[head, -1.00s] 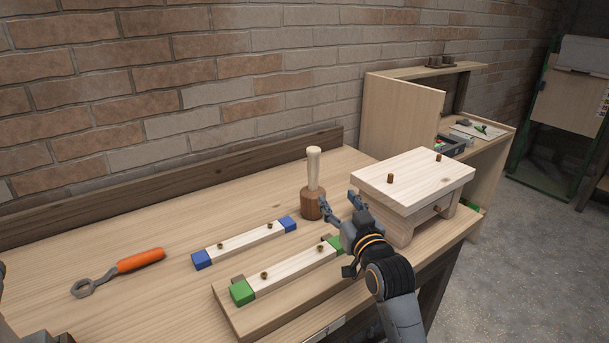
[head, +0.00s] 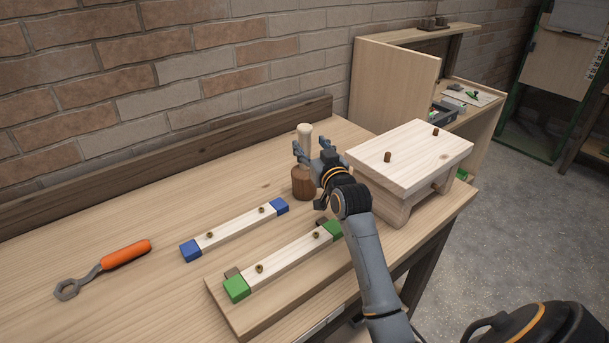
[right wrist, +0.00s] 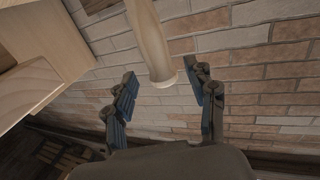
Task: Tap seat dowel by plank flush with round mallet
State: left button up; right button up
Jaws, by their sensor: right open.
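The round mallet (head: 303,183) stands head down on the workbench, its pale handle pointing up. My right gripper (head: 309,150) is at the handle, with open fingers on either side of it. In the right wrist view the handle (right wrist: 150,40) runs between the open fingertips (right wrist: 160,75), with gaps visible at the sides. The wooden stool (head: 415,150) stands right of the mallet. Its seat has a nearer dowel (head: 387,157) and a farther dowel (head: 435,132), both sticking up above the top. My left gripper is out of view.
A blue-ended plank (head: 235,229) lies on the bench (head: 150,300). A green-ended plank (head: 285,260) lies on a board in front of it. An orange-handled wrench (head: 105,268) lies at left. A brick wall (head: 200,80) stands behind. A cabinet (head: 395,80) stands beyond the stool.

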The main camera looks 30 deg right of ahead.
aim_at(307, 140)
jog(key=shift+f+p+x, duration=0.1)
jog(key=shift+p+x, duration=0.25)
jog(key=shift+x, duration=0.95)
jog(key=shift+f+p+x, duration=0.15)
jog(key=shift+p+x, duration=0.2)
jog(key=shift+x, duration=0.95)
grip_shut()
jog(key=shift+r, duration=0.1)
